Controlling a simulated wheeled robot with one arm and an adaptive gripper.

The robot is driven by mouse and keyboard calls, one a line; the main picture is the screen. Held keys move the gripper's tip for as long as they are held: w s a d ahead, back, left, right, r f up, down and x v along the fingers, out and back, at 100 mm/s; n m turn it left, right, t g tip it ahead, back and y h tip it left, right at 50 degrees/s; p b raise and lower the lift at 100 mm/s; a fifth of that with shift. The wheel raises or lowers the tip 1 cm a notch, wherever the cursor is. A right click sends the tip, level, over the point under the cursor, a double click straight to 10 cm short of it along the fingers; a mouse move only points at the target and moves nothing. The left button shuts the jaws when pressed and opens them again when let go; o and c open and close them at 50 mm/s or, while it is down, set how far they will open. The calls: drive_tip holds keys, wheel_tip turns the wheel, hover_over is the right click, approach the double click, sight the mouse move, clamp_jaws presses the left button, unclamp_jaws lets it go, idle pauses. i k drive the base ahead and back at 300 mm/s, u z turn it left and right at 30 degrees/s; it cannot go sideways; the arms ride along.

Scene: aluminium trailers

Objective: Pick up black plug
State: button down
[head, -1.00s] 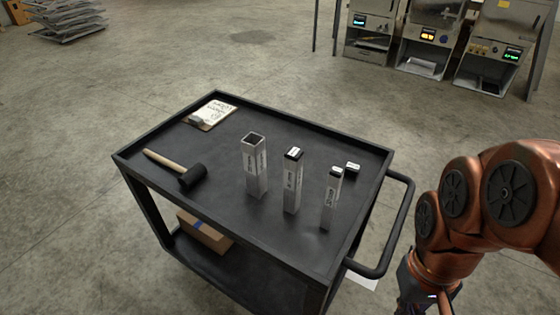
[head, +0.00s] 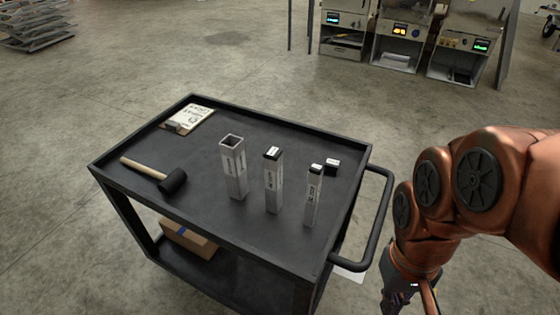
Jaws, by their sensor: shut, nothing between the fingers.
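A small black plug (head: 333,165) with a pale label lies on the black cart top (head: 205,205), just behind and right of the shortest tube (head: 313,198). That tube and the middle tube (head: 272,185) stand upright with black caps in their tops. The left, widest tube (head: 234,170) stands upright with an open top. My gripper (head: 393,296) hangs low at the bottom right, outside the cart's handle and apart from the plug. It is shut and empty; its lower end is partly cut off by the frame edge.
A mallet (head: 160,176) and a clipboard (head: 190,119) lie on the cart's left side. The cart's handle (head: 378,225) stands between my arm and the cart top. A cardboard box (head: 190,240) sits on the lower shelf.

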sight(331, 164)
drive_tip(key=u, duration=3.55)
drive_tip(key=k, duration=1.45)
drive_tip(key=z, duration=1.4)
drive_tip(key=i, duration=0.5)
